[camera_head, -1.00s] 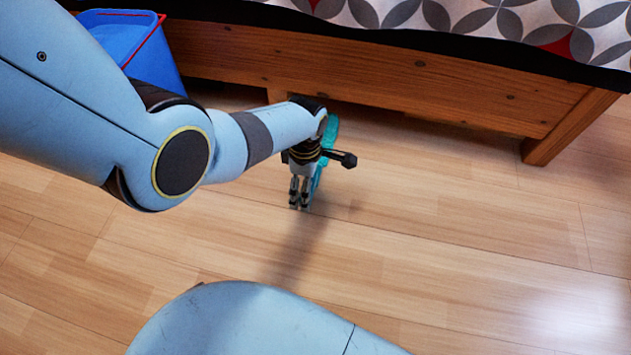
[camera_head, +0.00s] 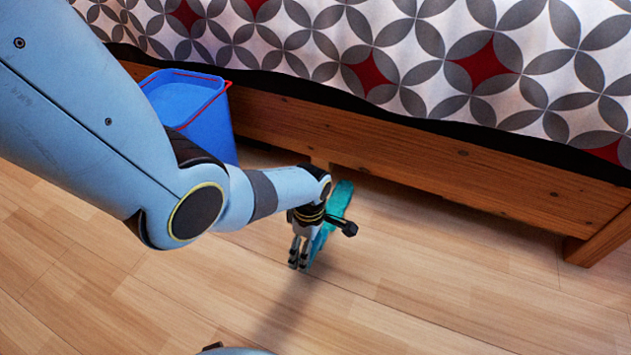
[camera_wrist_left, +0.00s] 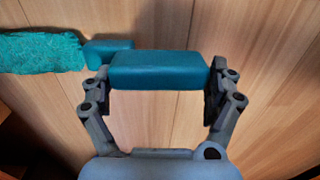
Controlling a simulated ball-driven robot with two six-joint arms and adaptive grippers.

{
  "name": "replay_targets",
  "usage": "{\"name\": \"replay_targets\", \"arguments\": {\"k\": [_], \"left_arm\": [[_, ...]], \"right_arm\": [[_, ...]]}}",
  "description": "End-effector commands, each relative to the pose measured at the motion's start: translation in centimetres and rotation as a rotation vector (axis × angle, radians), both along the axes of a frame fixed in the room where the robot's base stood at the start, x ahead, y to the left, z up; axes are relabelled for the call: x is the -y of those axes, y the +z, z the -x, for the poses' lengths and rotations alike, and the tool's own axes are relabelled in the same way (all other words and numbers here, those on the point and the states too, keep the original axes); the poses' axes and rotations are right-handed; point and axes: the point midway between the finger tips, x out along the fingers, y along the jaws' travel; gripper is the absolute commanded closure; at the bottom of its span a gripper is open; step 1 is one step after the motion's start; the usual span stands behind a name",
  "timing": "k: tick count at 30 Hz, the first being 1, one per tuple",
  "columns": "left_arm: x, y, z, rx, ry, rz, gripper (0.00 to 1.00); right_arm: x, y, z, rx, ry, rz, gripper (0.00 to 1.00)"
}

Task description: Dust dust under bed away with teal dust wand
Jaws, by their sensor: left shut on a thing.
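The teal dust wand shows in the head view (camera_head: 338,203), partly hidden behind my left wrist, with its far end close to the underside of the bed's side board. In the left wrist view its smooth handle (camera_wrist_left: 158,70) lies between both fingers, and its fuzzy head (camera_wrist_left: 40,52) extends to the left. My left gripper (camera_head: 299,263) is shut on the handle, low over the wooden floor. The bed (camera_head: 400,155) has a wooden side board and a grey, white and red patterned cover. The dust is not visible; the space under the bed is mostly hidden. My right gripper is not in view.
A blue bin (camera_head: 205,115) with a red rim stands against the bed at the left, behind my left arm. A bed leg (camera_head: 597,245) reaches the floor at the right. The floor (camera_head: 430,300) in front of the bed is clear.

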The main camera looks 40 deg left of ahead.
Motion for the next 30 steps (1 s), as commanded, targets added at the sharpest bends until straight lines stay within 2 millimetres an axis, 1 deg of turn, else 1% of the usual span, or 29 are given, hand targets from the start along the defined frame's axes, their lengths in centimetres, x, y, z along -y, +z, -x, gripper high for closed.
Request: {"name": "replay_targets", "arguments": {"k": [1,6,11,17,24,30], "left_arm": [[-0.7,0.0,0.3,-0.004,0.002,-0.002,0.48],[-2.5,0.0,0.7,-0.002,0.002,-0.002,0.48],[-3.1,0.0,0.8,-0.001,0.000,-0.001,0.48],[-1.9,0.0,0.5,-0.001,0.000,0.002,0.48],[0.6,-0.1,-0.1,-0.002,-0.001,0.001,0.48],[1.4,-0.1,-0.2,-0.002,-0.002,0.002,0.48]], "right_arm": [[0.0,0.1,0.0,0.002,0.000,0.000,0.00],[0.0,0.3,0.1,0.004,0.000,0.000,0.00],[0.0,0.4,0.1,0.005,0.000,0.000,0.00],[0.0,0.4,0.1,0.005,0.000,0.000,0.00],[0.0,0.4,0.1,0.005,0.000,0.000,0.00],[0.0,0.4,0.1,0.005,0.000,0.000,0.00]]}}
